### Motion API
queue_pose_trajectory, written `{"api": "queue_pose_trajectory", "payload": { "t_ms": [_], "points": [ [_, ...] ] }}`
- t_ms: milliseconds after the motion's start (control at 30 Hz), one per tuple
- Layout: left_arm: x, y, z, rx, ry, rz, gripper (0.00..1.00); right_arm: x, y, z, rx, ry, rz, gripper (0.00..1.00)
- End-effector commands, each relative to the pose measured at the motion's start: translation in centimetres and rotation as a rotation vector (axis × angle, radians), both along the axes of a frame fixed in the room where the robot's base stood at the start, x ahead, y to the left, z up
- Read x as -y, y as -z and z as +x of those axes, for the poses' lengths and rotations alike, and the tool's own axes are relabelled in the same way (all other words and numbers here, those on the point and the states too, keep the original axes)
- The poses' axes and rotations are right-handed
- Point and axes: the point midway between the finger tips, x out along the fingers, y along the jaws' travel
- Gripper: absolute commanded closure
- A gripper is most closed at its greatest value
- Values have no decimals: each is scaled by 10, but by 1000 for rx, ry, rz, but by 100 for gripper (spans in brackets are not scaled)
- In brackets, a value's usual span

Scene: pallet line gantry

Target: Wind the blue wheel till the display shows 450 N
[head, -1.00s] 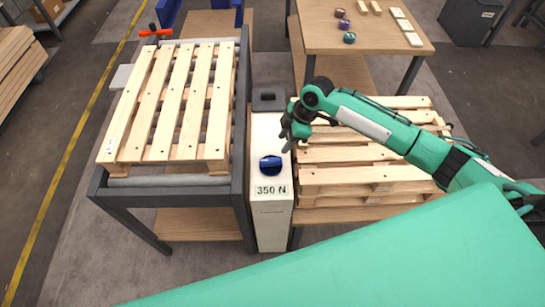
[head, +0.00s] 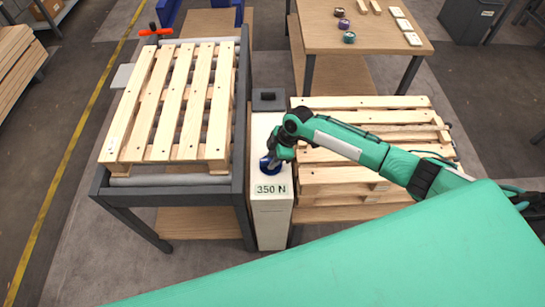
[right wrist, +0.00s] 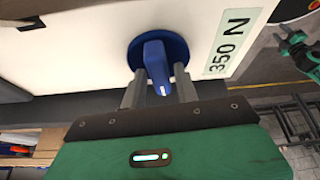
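The blue wheel (right wrist: 154,62) sits on the pale box-shaped post (head: 271,220), above the display (head: 270,189), which reads 350 N. The display also shows in the right wrist view (right wrist: 227,45). My right gripper (right wrist: 160,82) is at the wheel, with one grey finger on each side of its raised grip bar. Whether both fingers press on the bar cannot be told. In the head view my right gripper (head: 272,162) covers much of the wheel.
A wooden pallet (head: 172,105) lies on a dark-framed roller stand left of the post. Stacked pallets (head: 345,175) stand close on its right, under my right arm. A table (head: 375,35) with small coloured pieces is behind. An orange-handled item (head: 156,32) lies at the back left.

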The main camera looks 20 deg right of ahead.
Motion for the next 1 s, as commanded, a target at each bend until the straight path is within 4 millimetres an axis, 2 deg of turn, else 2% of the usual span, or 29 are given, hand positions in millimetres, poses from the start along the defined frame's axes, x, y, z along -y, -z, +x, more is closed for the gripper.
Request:
{"api": "queue_pose_trajectory", "payload": {
  "t_ms": [33, 133, 467, 1000],
  "points": [
    [0, 0, 0, 0, 0, 0, 58, 0, 0, 0, 0, 0, 0, 80],
    [0, 0, 0, 0, 0, 0, 58, 0, 0, 0, 0, 0, 0, 99],
    [0, -7, 0, 0, 0, 0, 58, 0, -2, -1, -4, 37, 1, 100],
    [1, -56, 1, 1, 0, -1, 58, -2, -5, -3, -3, 409, 1, 100]
  ]
}}
